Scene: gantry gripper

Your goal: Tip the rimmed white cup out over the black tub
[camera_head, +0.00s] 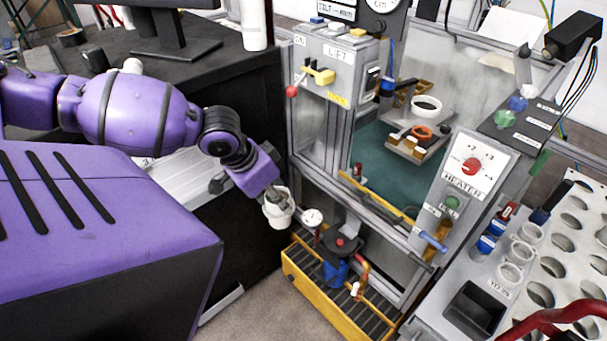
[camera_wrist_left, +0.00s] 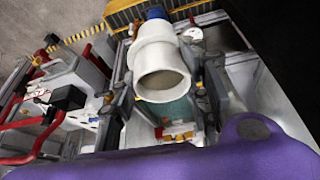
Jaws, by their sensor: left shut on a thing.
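The rimmed white cup (camera_head: 280,211) is held in my left gripper (camera_head: 273,194), in front of the grey gantry frame and above the left end of the yellow tray. In the left wrist view the cup (camera_wrist_left: 157,58) sits between the dark fingers of the gripper (camera_wrist_left: 165,85). Its round mouth faces the camera and shows a beige-grey inside; I cannot tell whether that is contents. The black tub (camera_head: 480,308) is a square, dark-walled container on the grey bench at the lower right, well apart from the cup. My right gripper is not in view.
The heater panel (camera_head: 470,165) and gantry posts stand between cup and tub. White cups (camera_head: 522,252) and blue-capped vials (camera_head: 487,243) stand near the tub. A red tube (camera_head: 560,318) crosses the lower right.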

